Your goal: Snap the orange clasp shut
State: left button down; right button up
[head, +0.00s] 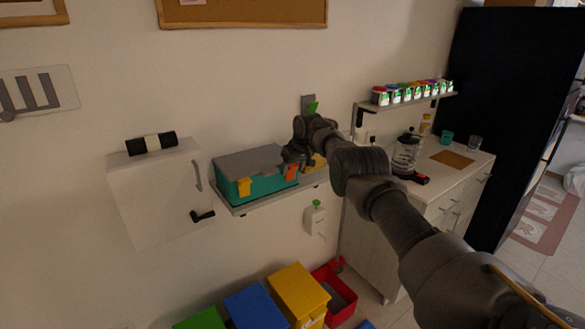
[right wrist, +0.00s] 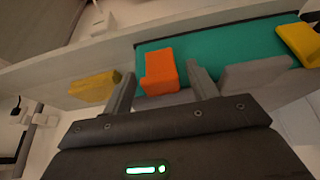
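A teal box (head: 262,187) with a grey lid (head: 250,160) stands on a wall shelf. Its orange clasp (head: 291,173) is at the right of its front, and a yellow clasp (head: 244,187) is further left. My right gripper (head: 297,156) is at the box's right end, close to the orange clasp. In the right wrist view the orange clasp (right wrist: 160,70) shows between the tips of the two spread fingers (right wrist: 160,78), with a gap on either side. I cannot tell whether the clasp is latched. My left gripper is out of view.
A yellow object (head: 319,161) lies on the shelf right of the box. A white wall cabinet (head: 155,200) with a dark handle is at the left. Coloured bins (head: 298,290) stand below. A counter with a glass press (head: 405,155) is at the right.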

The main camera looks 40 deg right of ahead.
jog(key=shift+v, duration=0.8)
jog(key=b+v, duration=0.3)
jog(key=v, duration=0.6)
jog(key=shift+s, duration=0.1)
